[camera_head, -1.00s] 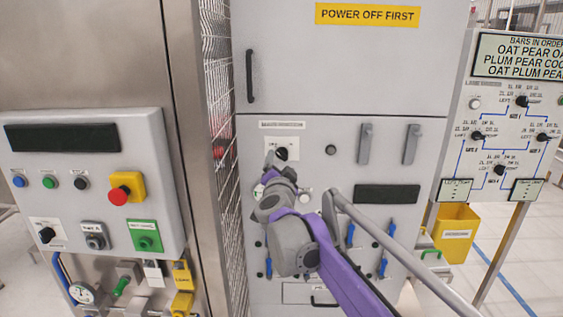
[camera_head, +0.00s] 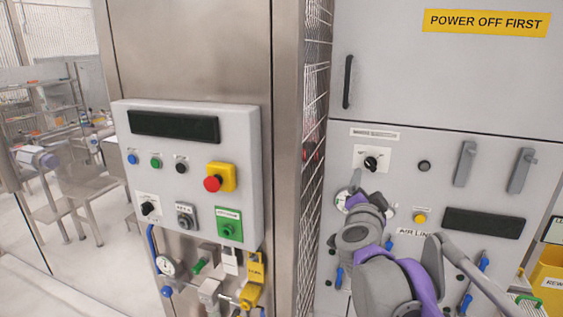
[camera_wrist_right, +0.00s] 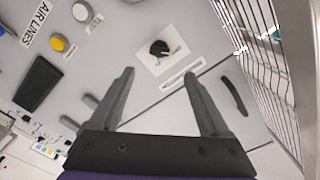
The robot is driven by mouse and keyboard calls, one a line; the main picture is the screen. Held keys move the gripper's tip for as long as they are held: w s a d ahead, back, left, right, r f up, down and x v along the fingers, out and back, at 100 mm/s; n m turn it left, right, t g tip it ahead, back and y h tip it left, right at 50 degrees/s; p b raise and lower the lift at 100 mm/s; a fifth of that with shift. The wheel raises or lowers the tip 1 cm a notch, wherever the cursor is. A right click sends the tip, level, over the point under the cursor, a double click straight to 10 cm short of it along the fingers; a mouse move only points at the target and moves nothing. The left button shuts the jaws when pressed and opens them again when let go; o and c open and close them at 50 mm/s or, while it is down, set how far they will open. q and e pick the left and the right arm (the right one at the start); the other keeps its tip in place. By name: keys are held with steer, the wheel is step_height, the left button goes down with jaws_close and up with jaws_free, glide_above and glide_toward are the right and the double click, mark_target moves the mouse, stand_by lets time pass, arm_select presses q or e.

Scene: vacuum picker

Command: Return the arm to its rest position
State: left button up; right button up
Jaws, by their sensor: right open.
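My right arm, grey and purple, comes up from the lower right in the head view. Its gripper (camera_head: 357,182) is in front of the grey cabinet, just below a black rotary knob (camera_head: 370,163) on a white plate. In the right wrist view the two fingers (camera_wrist_right: 158,75) are spread apart with nothing between them. The knob (camera_wrist_right: 159,48) shows beyond the fingertips, clear of both. A round gauge behind the gripper is partly hidden. My left gripper is not in view.
A yellow lamp (camera_head: 420,219) and a dark display (camera_head: 483,223) are right of the arm. A wire mesh guard (camera_head: 316,110) stands left of it. Further left is a control box (camera_head: 190,120) with a red stop button (camera_head: 212,183). Blue-handled valves (camera_head: 340,277) sit low on the cabinet.

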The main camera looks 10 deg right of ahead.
steer(key=s+a+f+n+g+y+p, duration=0.1)
steer(key=s+a+f+n+y+p, duration=0.1)
steer(key=s+a+f+n+y, duration=0.45)
steer(key=s+a+f+n+y+p, duration=0.15)
steer(key=a+f+n+y, duration=0.3)
steer(key=a, duration=0.45)
steer(key=s+f+n+g+h+p, duration=0.1)
steer(key=s+f+n+g, duration=0.3)
steer(key=s+f+g, duration=0.5)
steer(key=s+f+p, duration=0.1)
steer(key=s+f, duration=0.9)
steer(key=s, duration=0.1)
steer(key=shift+s+d+f+h, duration=0.3)
steer(key=shift+d+f+h, duration=0.1)
